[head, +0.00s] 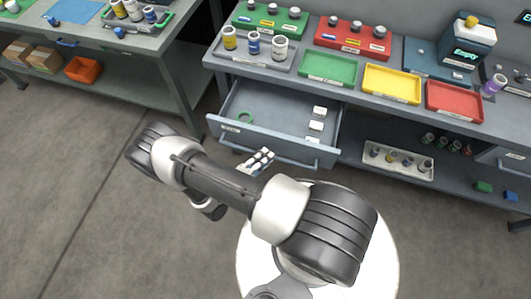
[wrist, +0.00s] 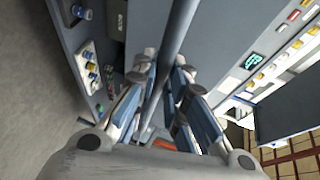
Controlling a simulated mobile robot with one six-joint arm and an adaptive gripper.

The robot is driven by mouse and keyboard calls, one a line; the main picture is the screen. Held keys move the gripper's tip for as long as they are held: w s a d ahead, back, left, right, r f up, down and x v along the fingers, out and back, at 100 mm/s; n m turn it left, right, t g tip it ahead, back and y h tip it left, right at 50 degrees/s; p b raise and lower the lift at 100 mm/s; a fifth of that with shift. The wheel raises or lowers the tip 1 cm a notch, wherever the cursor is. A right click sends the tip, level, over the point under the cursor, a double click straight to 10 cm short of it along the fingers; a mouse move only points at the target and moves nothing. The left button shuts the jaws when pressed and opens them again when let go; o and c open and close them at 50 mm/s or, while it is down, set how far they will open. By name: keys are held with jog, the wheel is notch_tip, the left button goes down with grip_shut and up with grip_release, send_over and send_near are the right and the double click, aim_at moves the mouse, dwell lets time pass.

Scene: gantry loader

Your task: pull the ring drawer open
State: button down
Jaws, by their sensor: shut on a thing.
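The ring drawer (head: 262,107) stands pulled out from under the workbench in the head view, its inside showing. The drawer's handle (head: 297,163) runs along the front. My gripper (head: 258,160) is at the handle, partly hidden by my arm. In the wrist view, the handle shows as a grey bar (wrist: 178,30) passing between the fingers of my gripper (wrist: 164,72), which are closed around it.
The workbench (head: 303,93) carries green, yellow and red trays above the drawer. A lower shelf with a white tray (head: 398,160) of small bottles is at the right. Another bench (head: 150,48) stands at the left. Open floor (head: 60,180) lies at the front left.

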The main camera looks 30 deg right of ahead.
jog(key=c, duration=1.6)
grip_release()
jog(key=shift+a, duration=0.1)
jog(key=v, duration=1.2)
jog(key=shift+w+r, duration=0.1)
jog(key=shift+w, duration=0.05)
